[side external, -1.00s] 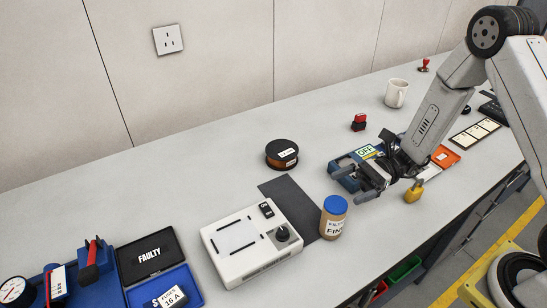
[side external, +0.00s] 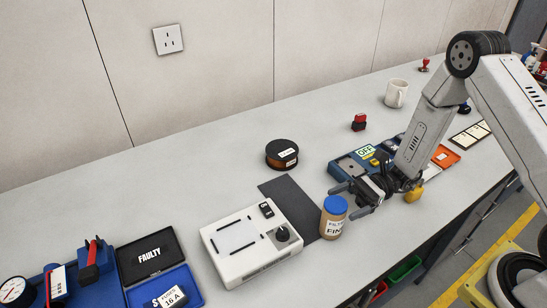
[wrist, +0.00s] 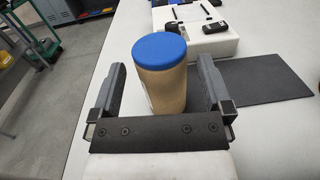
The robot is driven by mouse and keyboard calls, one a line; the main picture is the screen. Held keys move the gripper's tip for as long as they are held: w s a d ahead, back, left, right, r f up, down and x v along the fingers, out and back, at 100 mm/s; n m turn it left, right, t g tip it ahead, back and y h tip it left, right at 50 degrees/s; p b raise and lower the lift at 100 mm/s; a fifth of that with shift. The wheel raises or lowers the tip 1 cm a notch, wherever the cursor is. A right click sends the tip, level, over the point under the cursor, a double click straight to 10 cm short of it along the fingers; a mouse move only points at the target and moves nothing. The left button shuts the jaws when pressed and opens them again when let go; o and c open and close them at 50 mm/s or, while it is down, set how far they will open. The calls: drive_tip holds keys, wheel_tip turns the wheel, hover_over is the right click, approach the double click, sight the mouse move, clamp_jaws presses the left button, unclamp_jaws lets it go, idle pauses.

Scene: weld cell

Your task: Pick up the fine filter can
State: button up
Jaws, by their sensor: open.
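The fine filter can (side external: 333,220) is a tan cylinder with a blue lid and a label reading "FIN". It stands upright on the grey bench near its front edge, to the right of a white box. In the wrist view the can (wrist: 168,85) stands ahead of my gripper, between the lines of its two fingers. My gripper (side external: 350,197) is open and empty, just right of the can in the side view. Its fingers (wrist: 160,85) show on either side of the can in the wrist view. I cannot tell if either touches it.
A white box (side external: 235,240) with a dark knob stands left of the can, with a dark mat (side external: 290,195) behind. A blue unit marked OFF (side external: 350,165) and a yellow padlock (side external: 414,193) are near my arm. A black-and-orange spool (side external: 282,154) lies further back.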

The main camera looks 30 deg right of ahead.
sight(336, 209)
drive_tip(key=shift+a+f, duration=0.25)
drive_tip(key=shift+a, duration=0.25)
drive_tip(key=shift+a+f, duration=0.25)
drive_tip(key=shift+a, duration=0.25)
drive_tip(key=shift+w+a, duration=0.1)
drive_tip(key=shift+a, duration=0.4)
drive_tip(key=c, duration=1.1)
drive_tip(key=shift+r, duration=0.1)
drive_tip(key=shift+c, duration=0.2)
drive_tip(key=shift+r, duration=4.9)
